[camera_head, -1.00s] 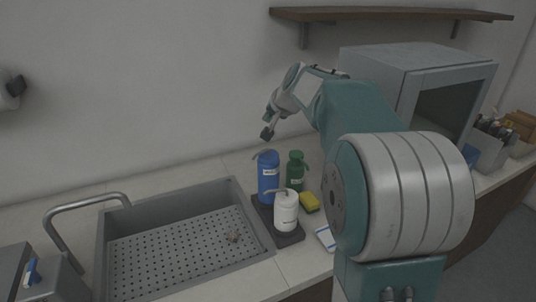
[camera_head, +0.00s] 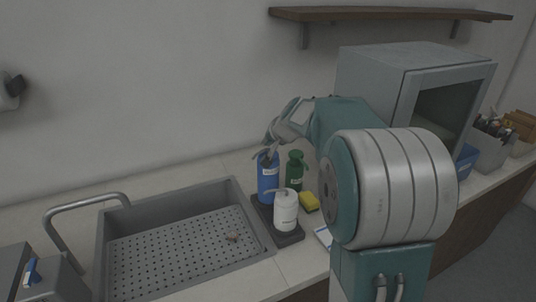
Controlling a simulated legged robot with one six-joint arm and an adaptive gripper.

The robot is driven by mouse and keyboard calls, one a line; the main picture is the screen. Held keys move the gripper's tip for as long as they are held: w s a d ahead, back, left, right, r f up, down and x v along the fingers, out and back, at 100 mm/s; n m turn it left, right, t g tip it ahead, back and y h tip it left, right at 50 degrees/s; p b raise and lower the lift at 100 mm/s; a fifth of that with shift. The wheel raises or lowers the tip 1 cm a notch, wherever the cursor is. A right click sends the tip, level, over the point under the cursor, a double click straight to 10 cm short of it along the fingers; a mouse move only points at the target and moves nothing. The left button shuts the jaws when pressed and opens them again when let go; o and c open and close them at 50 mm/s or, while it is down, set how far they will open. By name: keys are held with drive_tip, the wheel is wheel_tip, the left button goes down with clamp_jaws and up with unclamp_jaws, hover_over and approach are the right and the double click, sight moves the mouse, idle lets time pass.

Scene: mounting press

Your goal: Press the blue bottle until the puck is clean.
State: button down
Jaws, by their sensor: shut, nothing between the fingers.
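The blue bottle (camera_head: 267,183) stands upright on a dark tray (camera_head: 291,237) beside the sink. My gripper (camera_head: 268,158) is shut and points down at the top of the blue bottle. Whether it touches the pump head I cannot tell, because the gripper partly covers it. The puck (camera_head: 232,237) appears as a small brownish lump on the perforated sink floor, under no gripper. How dirty it is cannot be made out at this size.
A white pump bottle (camera_head: 285,212) stands in front of the blue one and a green bottle (camera_head: 295,172) to its right. A yellow sponge (camera_head: 308,201) lies beside them. The sink (camera_head: 190,204) with its faucet (camera_head: 83,204) is at left. A grey cabinet (camera_head: 400,75) stands at right.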

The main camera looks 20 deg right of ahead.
sight(268, 150)
drive_tip(key=shift+f, duration=0.7)
drive_tip(key=shift+f, duration=0.1)
idle(0.9)
drive_tip(key=shift+f, duration=0.2)
drive_tip(key=shift+f, duration=0.5)
idle(0.9)
drive_tip(key=shift+r, duration=0.9)
drive_tip(key=shift+r, duration=2.55)
